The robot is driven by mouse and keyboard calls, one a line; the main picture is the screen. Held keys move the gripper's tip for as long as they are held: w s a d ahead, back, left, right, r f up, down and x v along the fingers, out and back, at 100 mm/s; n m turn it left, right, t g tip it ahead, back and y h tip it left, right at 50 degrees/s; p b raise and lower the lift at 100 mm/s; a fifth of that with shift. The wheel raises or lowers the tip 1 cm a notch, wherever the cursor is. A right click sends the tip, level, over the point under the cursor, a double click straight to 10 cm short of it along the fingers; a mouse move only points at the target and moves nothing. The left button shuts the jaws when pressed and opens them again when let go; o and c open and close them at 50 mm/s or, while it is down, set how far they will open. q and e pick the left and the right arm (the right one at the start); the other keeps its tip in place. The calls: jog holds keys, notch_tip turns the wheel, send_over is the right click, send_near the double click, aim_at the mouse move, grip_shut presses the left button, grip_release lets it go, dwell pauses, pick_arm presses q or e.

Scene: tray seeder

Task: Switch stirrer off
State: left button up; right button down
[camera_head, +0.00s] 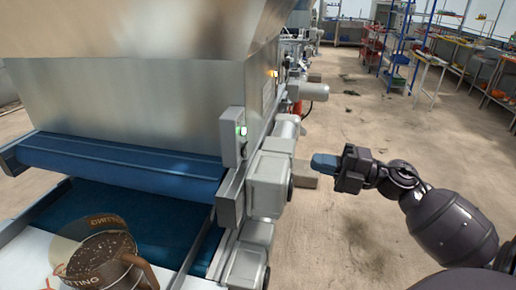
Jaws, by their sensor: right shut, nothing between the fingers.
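The tray seeder (130,100) is a large metal hopper machine at the left and centre. A grey control box (232,137) on its side carries a small lit green-white button (243,131). Farther back on the same side an orange light (272,73) shows. I cannot tell which of these belongs to the stirrer. My right gripper (322,163) is shut and empty, with bluish fingertips pointing left, in the air to the right of the grey motor housings and apart from the machine. My left gripper is not in view.
A blue conveyor belt (118,166) runs under the hopper. Grey motor housings (268,185) jut out beside the control box. Shelves (398,45) and tables stand at the back right; the floor between is mostly open.

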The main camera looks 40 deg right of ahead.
jog(key=shift+w, duration=0.1)
send_near(247, 146)
jog(key=p+x, duration=0.1)
jog(key=x, duration=0.5)
jog(key=shift+w, duration=0.1)
jog(key=shift+w+a, duration=0.45)
jog(key=shift+w, duration=0.1)
